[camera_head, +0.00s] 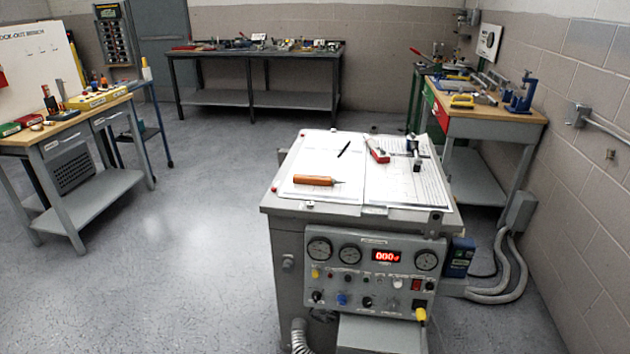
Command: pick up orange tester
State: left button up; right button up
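An orange tester (314,181), a cylinder with a thin dark tip pointing right, lies on white paper sheets on top of the grey transformer cabinet (345,212). It lies near the front left of the top, with clear paper around it. Neither of my grippers is in view.
On the same top are a black pen (344,149), a red and grey tool (377,150) and small dark metal parts (415,158). The front panel has gauges and a red display (386,256). Workbenches stand left (90,202), back (215,97) and right (474,178). Floor at left is clear.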

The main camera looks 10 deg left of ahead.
aim_at(308, 179)
jog(key=i+j+z, duration=0.1)
jog(key=j+z, duration=0.15)
jog(key=z, duration=0.2)
jog(key=i+j+z, duration=0.1)
jog(key=j+z, duration=0.25)
jog(key=z, duration=0.15)
jog(key=j+z, duration=0.3)
jog(key=z, duration=0.15)
jog(key=j+z, duration=0.3)
jog(key=z, duration=0.2)
